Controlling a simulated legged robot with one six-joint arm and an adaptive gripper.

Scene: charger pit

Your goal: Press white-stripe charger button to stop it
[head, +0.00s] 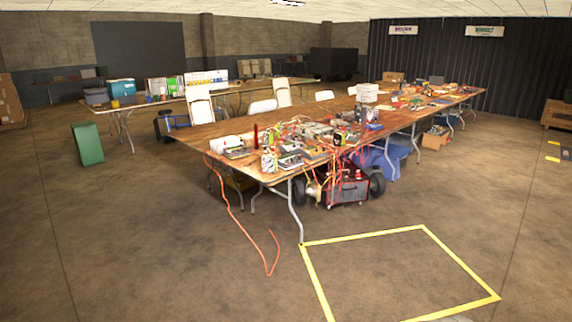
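Several grey charger-like boxes (289,161) sit crowded at the near end of a long brown folding table (205,130), ahead of me across open floor. Another grey box (235,152) is at that table's left corner. Red and orange cables run among them. The boxes are too small to tell which has a white stripe, and no button can be made out. My gripper is not in view.
An orange cable (270,262) hangs from the table onto the floor. A yellow taped rectangle (365,237) marks bare floor at front right. A red wheeled unit (347,192) stands under the table. A green bin (88,144) stands left. The near floor is mostly clear.

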